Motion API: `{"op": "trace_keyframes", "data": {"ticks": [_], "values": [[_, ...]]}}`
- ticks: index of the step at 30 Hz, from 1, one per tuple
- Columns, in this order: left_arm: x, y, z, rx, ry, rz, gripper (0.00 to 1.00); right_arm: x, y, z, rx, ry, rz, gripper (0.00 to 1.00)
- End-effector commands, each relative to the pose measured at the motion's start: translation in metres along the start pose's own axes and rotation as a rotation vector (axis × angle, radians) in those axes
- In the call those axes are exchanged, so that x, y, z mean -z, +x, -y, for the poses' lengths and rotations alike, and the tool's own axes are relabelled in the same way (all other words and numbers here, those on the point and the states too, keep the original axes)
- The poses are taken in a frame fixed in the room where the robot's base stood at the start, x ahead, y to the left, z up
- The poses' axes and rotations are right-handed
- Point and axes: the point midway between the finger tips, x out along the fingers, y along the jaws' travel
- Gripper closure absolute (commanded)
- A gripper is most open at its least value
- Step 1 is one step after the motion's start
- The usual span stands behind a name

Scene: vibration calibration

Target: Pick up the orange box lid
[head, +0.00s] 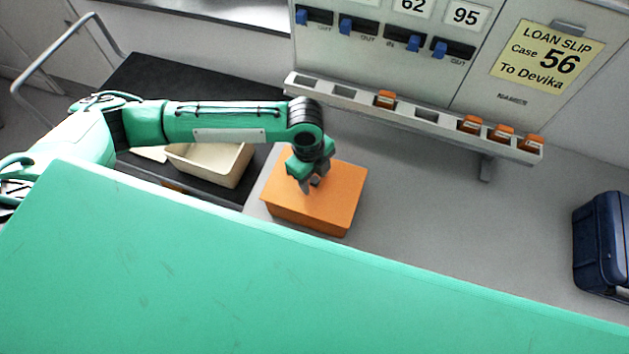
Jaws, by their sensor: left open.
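The orange box (333,206) sits on the grey bench, left of centre in the head view. Its flat orange top, the lid, faces up. My left arm comes in from the left, and my left gripper (312,186) points down over the middle of the lid, open, with nothing between its fingers. I cannot tell whether the fingertips touch the lid. The gripper hides part of the lid's upper left area. My right gripper is not in view.
A cream tray (212,163) lies on a black surface (150,80) left of the box. Behind stands a panel with blue switches and a loan slip (546,55), above a slotted rail (345,98) holding several orange pieces. A dark blue case (604,245) is at right. The bench between is clear.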

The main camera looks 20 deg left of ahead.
Motion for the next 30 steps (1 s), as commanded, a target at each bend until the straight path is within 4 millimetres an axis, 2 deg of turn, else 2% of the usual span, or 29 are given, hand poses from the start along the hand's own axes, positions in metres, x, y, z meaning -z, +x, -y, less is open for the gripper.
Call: {"op": "trace_keyframes", "data": {"ticks": [1,6,9,17,22,26,30], "values": [[0.000,0.000,0.000,0.000,0.000,0.000,0.51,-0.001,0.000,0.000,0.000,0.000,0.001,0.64],[0.000,-0.001,0.000,0.000,0.000,0.000,0.84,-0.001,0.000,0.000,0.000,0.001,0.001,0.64],[0.000,-0.001,0.000,0.000,0.000,0.000,1.00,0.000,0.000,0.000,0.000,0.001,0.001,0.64],[0.000,-0.002,0.000,0.001,0.000,0.000,1.00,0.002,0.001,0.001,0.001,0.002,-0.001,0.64],[0.001,-0.011,0.001,0.002,0.000,0.000,1.00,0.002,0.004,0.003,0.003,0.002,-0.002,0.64],[0.003,-0.028,0.001,0.003,0.002,0.000,1.00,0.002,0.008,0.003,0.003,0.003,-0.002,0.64],[0.007,-0.061,0.001,0.007,0.004,0.000,1.00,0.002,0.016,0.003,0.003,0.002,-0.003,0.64]]}}
